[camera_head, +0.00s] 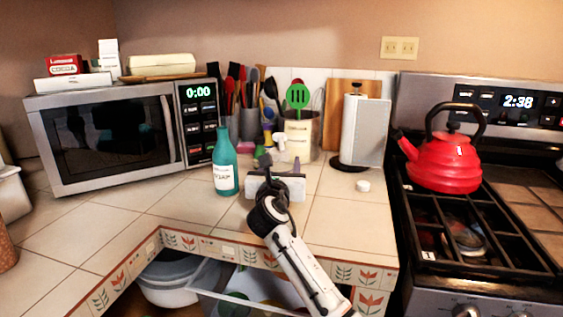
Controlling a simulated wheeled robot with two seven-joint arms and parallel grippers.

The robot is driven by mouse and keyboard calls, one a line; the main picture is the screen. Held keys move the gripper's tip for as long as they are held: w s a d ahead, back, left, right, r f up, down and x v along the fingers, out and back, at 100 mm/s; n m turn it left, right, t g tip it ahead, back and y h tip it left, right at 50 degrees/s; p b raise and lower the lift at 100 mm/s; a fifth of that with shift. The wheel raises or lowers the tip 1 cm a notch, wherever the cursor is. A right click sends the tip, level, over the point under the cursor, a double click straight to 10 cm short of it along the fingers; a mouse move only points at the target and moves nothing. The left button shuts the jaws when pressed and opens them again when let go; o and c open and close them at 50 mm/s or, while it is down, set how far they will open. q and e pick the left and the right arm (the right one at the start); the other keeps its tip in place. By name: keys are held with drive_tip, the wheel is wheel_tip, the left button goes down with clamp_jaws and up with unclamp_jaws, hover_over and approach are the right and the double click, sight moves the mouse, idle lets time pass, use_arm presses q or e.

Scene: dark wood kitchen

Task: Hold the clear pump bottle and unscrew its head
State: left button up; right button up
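A white pump-like head (280,142) shows just beyond my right gripper, in front of the utensil crock. I take it for the top of the clear pump bottle, but the body below is mostly hidden by the gripper and I cannot make it out. My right gripper (280,162) is low over the tiled counter, pointing away toward the wall. Its dark fingers are small and partly hidden, so I cannot tell whether they are apart or touch the bottle. My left gripper is not in view.
A teal bottle (225,170) stands close left of the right gripper. A utensil crock (299,138), paper towel holder (365,131) and small white lid-like disc (363,186) are behind and right. A microwave (105,140) stands left, a red kettle (443,163) right. An open drawer (245,303) is below.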

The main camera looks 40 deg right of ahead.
drive_tip(key=shift+f+b, duration=0.3)
drive_tip(key=shift+f, duration=0.6)
idle(0.9)
drive_tip(key=o, duration=1.3)
